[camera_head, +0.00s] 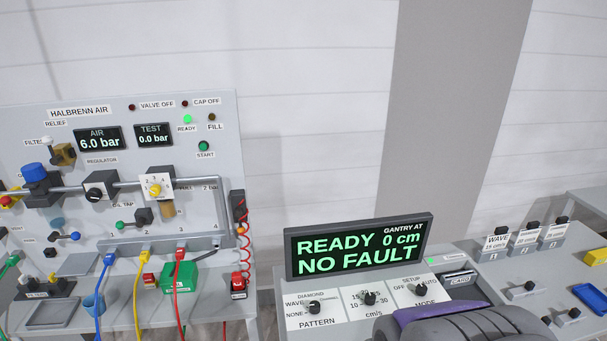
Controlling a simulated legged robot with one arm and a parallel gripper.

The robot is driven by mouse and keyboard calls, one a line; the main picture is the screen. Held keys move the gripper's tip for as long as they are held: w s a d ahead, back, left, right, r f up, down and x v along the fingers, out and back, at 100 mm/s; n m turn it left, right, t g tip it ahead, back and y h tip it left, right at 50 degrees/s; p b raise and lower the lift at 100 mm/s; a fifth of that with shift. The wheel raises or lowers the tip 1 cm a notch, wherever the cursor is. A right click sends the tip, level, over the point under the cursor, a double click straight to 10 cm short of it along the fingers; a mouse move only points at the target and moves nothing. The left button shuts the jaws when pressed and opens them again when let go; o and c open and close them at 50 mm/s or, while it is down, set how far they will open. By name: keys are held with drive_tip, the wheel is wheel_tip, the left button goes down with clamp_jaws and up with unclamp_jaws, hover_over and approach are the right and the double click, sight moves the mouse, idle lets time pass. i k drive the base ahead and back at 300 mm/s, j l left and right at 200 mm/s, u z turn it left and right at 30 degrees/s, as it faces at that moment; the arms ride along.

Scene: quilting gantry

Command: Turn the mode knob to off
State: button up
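The mode knob (421,290) is a small black knob on a white plate on the sloped console, at the lower right of centre. Its plate reads MODE, with OFF at the left, SETUP at the top and AUTO at the right. Its pointer is too small to read. The display (358,247) above it reads READY, NO FAULT and GANTRY AT 0 cm. I see no gripper fingers in this view, and nothing touches the knob.
A dark grey rounded form with a purple edge (461,319) covers the console just below the mode plate; I cannot tell what it is. The speed knob (370,298) and pattern knob (314,307) sit to the left. The Halbrenn Air panel (170,113) stands further left.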

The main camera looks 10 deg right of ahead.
sight(421, 290)
drive_tip(key=z, duration=0.8)
